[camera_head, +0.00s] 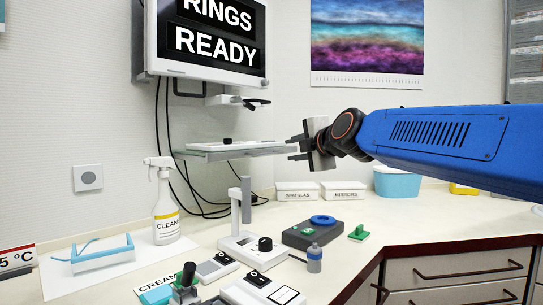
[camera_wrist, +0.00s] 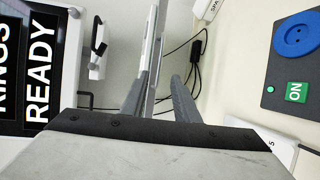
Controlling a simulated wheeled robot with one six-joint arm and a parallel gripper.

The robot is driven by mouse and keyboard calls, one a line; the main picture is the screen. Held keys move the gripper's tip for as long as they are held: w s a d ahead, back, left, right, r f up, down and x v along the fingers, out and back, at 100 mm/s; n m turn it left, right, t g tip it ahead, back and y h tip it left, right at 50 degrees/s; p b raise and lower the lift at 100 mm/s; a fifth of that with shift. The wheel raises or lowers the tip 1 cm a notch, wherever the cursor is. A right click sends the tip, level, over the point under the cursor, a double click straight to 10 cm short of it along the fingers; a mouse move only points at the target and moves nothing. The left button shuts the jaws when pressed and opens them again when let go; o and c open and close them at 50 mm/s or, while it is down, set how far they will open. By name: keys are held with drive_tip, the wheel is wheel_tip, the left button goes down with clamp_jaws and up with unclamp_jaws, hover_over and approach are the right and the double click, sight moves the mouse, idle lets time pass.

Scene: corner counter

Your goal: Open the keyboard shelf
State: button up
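The keyboard shelf (camera_head: 235,151) is a thin grey-white panel below the monitor. It lies about level, with a small dark-topped item on it, and its right end reaches my gripper (camera_head: 293,148). In the wrist view the shelf (camera_wrist: 153,62) shows as a narrow edge-on strip. My gripper (camera_wrist: 160,100) is open there, with its two dark fingers apart and the shelf edge between them. The shelf looks close to the upper finger, with a gap to the lower finger; I cannot tell if either touches it.
The monitor (camera_head: 208,38) hangs above the shelf, with black cables (camera_head: 180,185) below. The counter holds a spray bottle (camera_head: 165,202), a white stand (camera_head: 240,245), a dark box with a blue ring (camera_head: 312,234), and labelled white boxes (camera_head: 297,191). A blue tub (camera_head: 397,183) stands behind my arm.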

sight(272, 154)
drive_tip(key=x, duration=1.6)
drive_tip(key=shift+d+f, duration=0.1)
drive_tip(key=shift+f, duration=0.05)
drive_tip(key=shift+s, duration=0.1)
clamp_jaws()
